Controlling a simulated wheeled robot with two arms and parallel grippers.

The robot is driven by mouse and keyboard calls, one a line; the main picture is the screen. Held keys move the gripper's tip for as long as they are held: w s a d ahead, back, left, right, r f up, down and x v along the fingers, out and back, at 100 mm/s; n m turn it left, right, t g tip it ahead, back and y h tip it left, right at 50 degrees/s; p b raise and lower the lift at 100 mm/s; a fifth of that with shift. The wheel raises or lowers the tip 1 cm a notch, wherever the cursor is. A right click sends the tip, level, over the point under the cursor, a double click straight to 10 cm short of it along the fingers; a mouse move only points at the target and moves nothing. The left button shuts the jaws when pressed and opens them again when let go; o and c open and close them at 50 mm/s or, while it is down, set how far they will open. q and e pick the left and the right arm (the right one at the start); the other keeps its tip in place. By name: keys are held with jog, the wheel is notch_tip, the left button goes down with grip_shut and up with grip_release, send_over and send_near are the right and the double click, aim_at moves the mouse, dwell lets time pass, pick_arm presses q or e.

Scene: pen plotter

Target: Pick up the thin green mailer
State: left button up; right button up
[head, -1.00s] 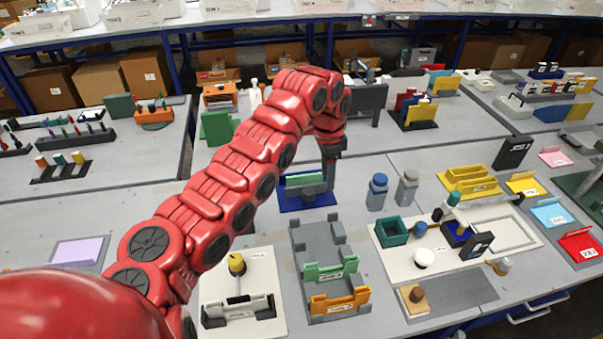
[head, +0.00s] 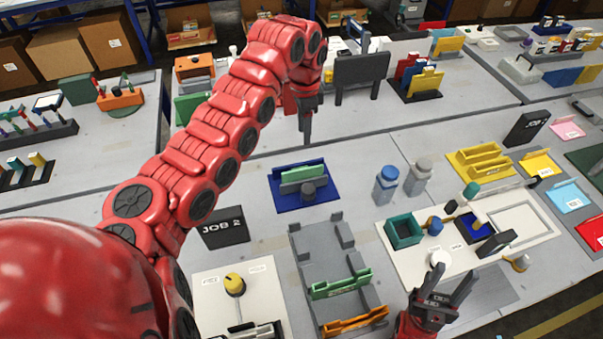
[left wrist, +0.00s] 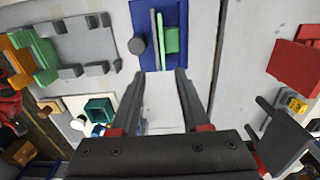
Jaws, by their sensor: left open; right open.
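A thin light green upright strip, which looks like the thin green mailer (head: 297,169), stands in a blue tray (head: 283,201) in the middle of the head view. In the left wrist view the thin green mailer (left wrist: 160,41) stands between a grey plate (left wrist: 153,30) and a green block (left wrist: 172,40). A dark round knob (left wrist: 138,45) is on the tray's other side. My left gripper (head: 306,136) is open and empty, above and beyond the tray in the head view. In the wrist view its fingertips (left wrist: 161,76) point toward the tray's edge. My right gripper (head: 441,283) is open and empty at bottom right.
A grey rack (head: 328,252) with green and orange holders stands in front of the tray. Two bottles (head: 386,183) stand right of it. A black JOB 2 sign (head: 223,230) stands left. A dark upright panel (head: 361,70) is behind. Table around the tray is mostly clear.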

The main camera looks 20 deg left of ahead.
pick_arm(q)
jog(key=p, duration=0.1)
send_over(303, 169)
notch_tip(303, 169, down, 10)
jog(key=shift+s+f+p, duration=0.15)
jog(key=shift+f+p, duration=0.25)
jog(key=shift+p, duration=0.15)
notch_tip(303, 169, down, 4)
jog(key=shift+r+p, duration=0.15)
jog(key=shift+p, duration=0.75)
jog(key=shift+a+f, duration=0.1)
jog(key=shift+f, duration=0.35)
grip_shut()
